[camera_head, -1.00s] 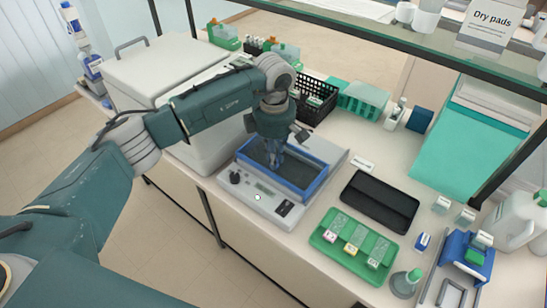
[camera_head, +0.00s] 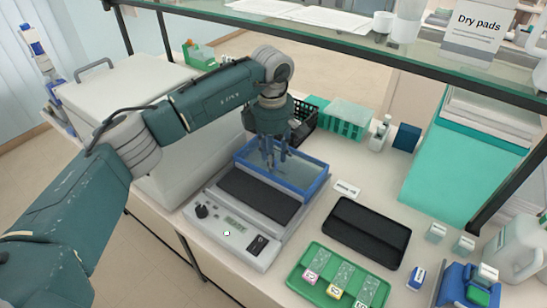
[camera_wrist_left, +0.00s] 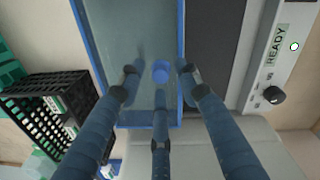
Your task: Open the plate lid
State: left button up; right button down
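The plate device (camera_head: 225,228) is a grey box with a knob and small display at its front. Its dark plate (camera_head: 260,195) lies bare in front of the blue-framed clear lid (camera_head: 313,188), which sits toward the back. The left wrist view shows the lid's blue edge (camera_wrist_left: 181,35), its round blue knob (camera_wrist_left: 160,72), the dark plate (camera_wrist_left: 214,45) and a display reading READY. My left gripper (camera_head: 274,162) points down over the lid. Its three fingers (camera_wrist_left: 158,78) stand around the knob with gaps visible, apparently not clamped. My right gripper is out of view.
A black tray (camera_head: 366,233) and a green slide tray (camera_head: 318,287) lie to the right. A black basket (camera_head: 304,124) and a teal rack (camera_head: 345,120) stand behind. A large white box (camera_head: 140,85) is on the left. A glass shelf (camera_head: 350,42) spans above the back.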

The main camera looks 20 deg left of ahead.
pick_arm(q)
jog(key=shift+s, duration=0.1)
notch_tip(320, 180, up, 12)
jog(key=shift+s, duration=0.3)
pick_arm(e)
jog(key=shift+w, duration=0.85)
pick_arm(q)
jog(key=shift+r, duration=0.1)
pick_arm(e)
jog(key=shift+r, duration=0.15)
